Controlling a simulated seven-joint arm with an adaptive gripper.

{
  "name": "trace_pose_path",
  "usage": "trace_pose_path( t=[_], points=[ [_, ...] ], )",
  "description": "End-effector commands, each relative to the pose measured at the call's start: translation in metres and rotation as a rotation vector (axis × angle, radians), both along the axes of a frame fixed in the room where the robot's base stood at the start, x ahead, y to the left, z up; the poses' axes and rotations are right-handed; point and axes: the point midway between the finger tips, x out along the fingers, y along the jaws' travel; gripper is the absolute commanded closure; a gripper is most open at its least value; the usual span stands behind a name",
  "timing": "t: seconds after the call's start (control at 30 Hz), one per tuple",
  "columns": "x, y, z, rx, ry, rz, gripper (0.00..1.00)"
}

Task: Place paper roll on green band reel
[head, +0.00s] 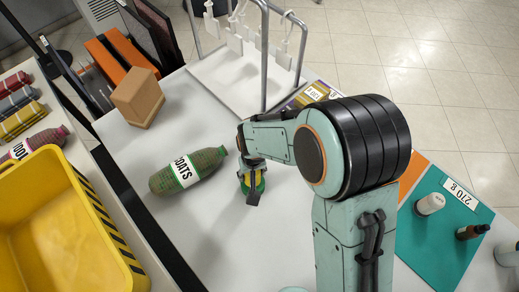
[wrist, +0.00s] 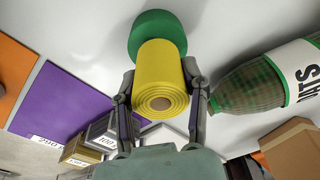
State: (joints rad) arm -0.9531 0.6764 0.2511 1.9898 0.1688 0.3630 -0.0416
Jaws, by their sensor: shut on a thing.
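The paper roll (wrist: 160,78) is yellow, with a brown hollow core in its near end. My gripper (wrist: 160,92) is shut on its sides in the wrist view. The green band reel (wrist: 153,22) is a wider green disc just beyond the roll's far end. The roll covers part of it, and I cannot tell whether the two touch. The roll is mostly hidden there.
A green bottle with a white label (head: 187,171) lies just left of my gripper. A brown box (head: 138,98) stands at the back left, and a metal rack (head: 264,60) behind. A yellow bin (head: 60,225) is at the left. The white table front (head: 235,245) is clear.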

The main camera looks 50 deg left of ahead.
Motion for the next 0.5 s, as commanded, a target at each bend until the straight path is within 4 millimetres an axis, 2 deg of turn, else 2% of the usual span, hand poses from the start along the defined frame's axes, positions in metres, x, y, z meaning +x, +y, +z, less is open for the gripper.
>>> trace_pose_path(
  t=[0.1, 0.47, 0.5],
  points=[
    [-0.0002, -0.0002, -0.0093, 0.0, 0.0, 0.0, 0.92],
    [-0.0002, -0.0005, -0.0128, 0.0, 0.0, 0.0, 0.92],
    [-0.0001, -0.0005, -0.0127, 0.0, 0.0, -0.001, 0.47]
  ],
)
